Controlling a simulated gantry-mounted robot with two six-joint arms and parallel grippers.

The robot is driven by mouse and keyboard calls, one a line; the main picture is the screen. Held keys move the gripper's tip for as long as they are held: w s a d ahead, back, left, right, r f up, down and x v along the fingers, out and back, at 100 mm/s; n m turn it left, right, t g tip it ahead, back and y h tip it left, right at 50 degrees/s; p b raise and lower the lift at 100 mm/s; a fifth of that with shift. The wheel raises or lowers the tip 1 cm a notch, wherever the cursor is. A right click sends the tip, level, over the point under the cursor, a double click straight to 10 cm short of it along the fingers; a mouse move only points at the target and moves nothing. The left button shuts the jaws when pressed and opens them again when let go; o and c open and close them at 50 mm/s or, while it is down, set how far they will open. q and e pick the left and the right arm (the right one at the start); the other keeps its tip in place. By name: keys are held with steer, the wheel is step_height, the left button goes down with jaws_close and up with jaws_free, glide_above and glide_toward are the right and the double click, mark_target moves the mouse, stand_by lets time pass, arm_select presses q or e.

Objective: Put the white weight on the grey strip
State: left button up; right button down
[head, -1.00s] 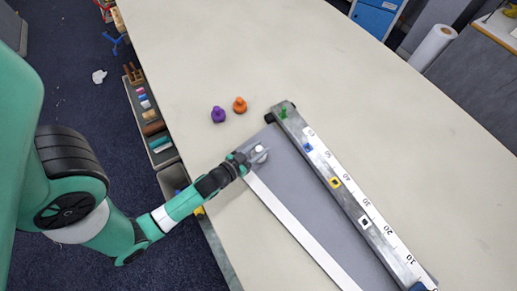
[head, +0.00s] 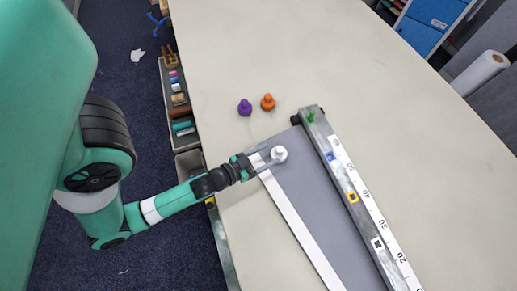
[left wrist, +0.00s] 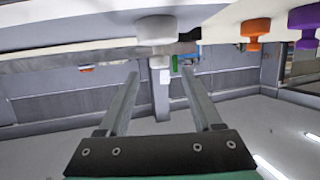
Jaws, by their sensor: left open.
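The white weight (head: 279,154) stands upright at the upper end of the grey strip (head: 325,215), near its edge with the white strip. My left gripper (head: 266,159) is open and empty, just to the left of the weight, over the white strip. In the left wrist view the white weight (left wrist: 156,32) shows just beyond the two spread fingers (left wrist: 160,75), not clasped between them; that picture appears upside down. My right gripper is in neither view.
A purple weight (head: 244,107) and an orange weight (head: 267,102) stand on the table beyond the strip. A ruler rail (head: 350,190) with coloured markers runs along the strip's right side. The cloth table (head: 420,130) is clear to the right.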

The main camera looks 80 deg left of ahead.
arm_select(q)
steer(key=b+v, duration=0.2)
steer(key=f+b+v, duration=0.1)
steer(key=b+v, duration=0.1)
steer(key=shift+s+d+r, duration=0.1)
steer(key=shift+s+d, duration=0.25)
steer(key=shift+s, duration=0.05)
steer(key=shift+s+d+r, duration=0.1)
steer(key=shift+s+r, duration=0.3)
steer(key=shift+r, duration=0.25)
